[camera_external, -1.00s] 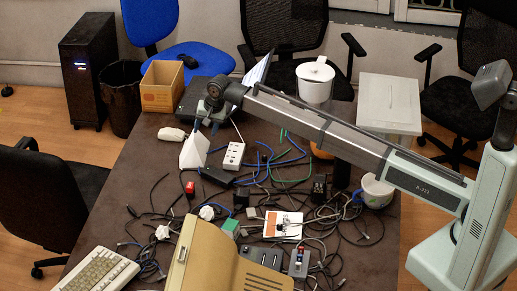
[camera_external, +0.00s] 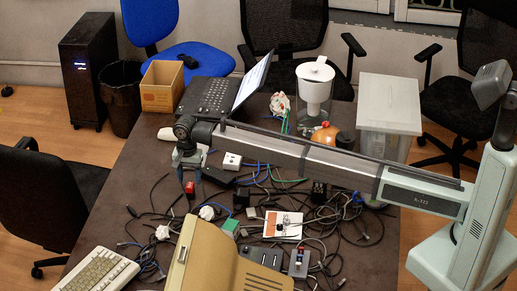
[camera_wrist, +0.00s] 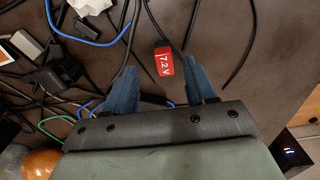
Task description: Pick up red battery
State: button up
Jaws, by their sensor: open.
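The red battery (camera_external: 190,188) lies on the dark table, left of the cable tangle. In the external view my gripper (camera_external: 188,160) hangs just above the battery. The gap in height between the fingertips and the battery is hard to tell.
Tangled cables (camera_external: 290,200) cover the table right of the battery. A white power strip (camera_external: 232,161), white crumpled pieces (camera_external: 207,212), a green-and-white block (camera_external: 230,228) and a beige computer case (camera_external: 215,262) are nearby. The table left of the battery is mostly bare.

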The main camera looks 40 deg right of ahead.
aim_at(189, 186)
jog(key=shift+w+f, duration=0.2)
jog(key=shift+f, duration=1.65)
jog(key=shift+w+f, duration=0.2)
jog(key=shift+f, duration=1.6)
jog(key=shift+c, duration=0.3)
grip_shut()
